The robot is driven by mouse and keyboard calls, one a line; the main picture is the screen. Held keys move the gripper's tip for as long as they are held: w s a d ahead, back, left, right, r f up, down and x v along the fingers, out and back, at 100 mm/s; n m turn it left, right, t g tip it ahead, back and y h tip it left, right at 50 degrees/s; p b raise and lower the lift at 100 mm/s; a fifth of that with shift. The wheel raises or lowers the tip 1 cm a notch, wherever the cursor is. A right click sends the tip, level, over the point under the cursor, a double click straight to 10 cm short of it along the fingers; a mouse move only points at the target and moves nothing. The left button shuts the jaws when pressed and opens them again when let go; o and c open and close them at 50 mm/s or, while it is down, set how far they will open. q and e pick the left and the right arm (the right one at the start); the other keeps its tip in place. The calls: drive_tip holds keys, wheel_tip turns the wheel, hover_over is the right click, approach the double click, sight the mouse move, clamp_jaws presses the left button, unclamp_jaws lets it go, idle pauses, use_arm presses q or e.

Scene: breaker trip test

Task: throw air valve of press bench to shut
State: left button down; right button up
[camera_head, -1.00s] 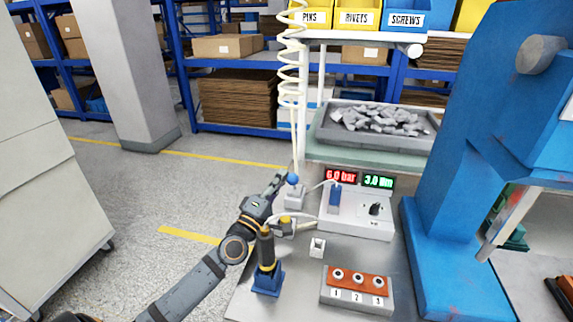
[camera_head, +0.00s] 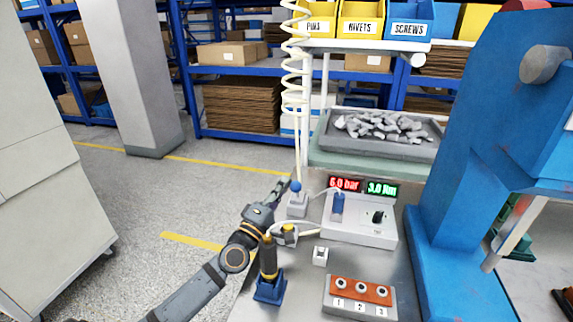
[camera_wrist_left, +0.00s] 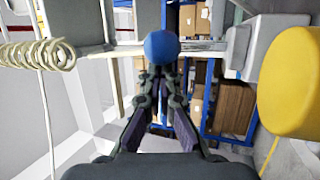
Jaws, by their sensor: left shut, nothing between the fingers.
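The air valve appears as a small grey block with a blue ball knob (camera_head: 296,187) on its lever, at the bench's left rear edge. A coiled cream hose hangs above it. My left gripper (camera_head: 283,185) is shut and empty, with its fingertips just left of the knob. In the left wrist view the blue knob (camera_wrist_left: 161,46) is straight beyond the closed fingertips (camera_wrist_left: 158,72). I cannot tell whether they touch. A red display (camera_head: 344,184) on the bench reads 6.0 bar. My right gripper is in neither current view.
A yellow-topped button (camera_head: 289,228) and a dark upright handle tool in a blue holder (camera_head: 270,290) stand close to my left arm. A grey control box (camera_head: 358,232) is right of the valve. The blue press (camera_head: 465,160) fills the right. Open floor lies left.

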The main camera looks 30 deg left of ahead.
use_arm(q)
wheel_tip(320, 180, up, 9)
drive_tip(key=shift+r, duration=0.15)
idle(1.0)
